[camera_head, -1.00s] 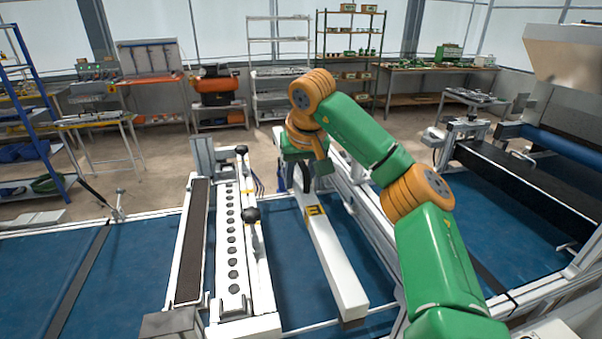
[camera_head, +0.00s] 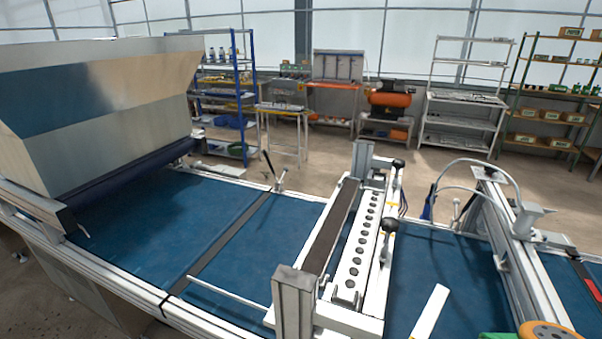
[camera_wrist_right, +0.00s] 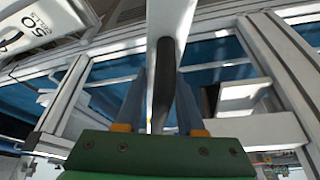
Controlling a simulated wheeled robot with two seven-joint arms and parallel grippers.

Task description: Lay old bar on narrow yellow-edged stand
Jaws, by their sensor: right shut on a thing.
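A white bar (camera_head: 430,312) shows at the bottom right of the head view, tilted, with its lower part cut off by the frame. In the right wrist view the white bar (camera_wrist_right: 170,18) runs away at the top, with a dark grip below it. My right gripper (camera_wrist_right: 163,80) is shut on this grip. In the head view only a green and orange piece of my right arm shows at the bottom right corner. A narrow stand with yellow edges (camera_head: 280,107) is at the back, beyond the belt. My left gripper is not in view.
A seeder bar with a row of holes (camera_head: 358,245) and a dark strip spans the blue belt (camera_head: 200,215). A thin lever (camera_head: 274,172) stands at the belt's far rail. A large hopper (camera_head: 100,110) fills the left. A blue shelf (camera_head: 222,95) is near the stand.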

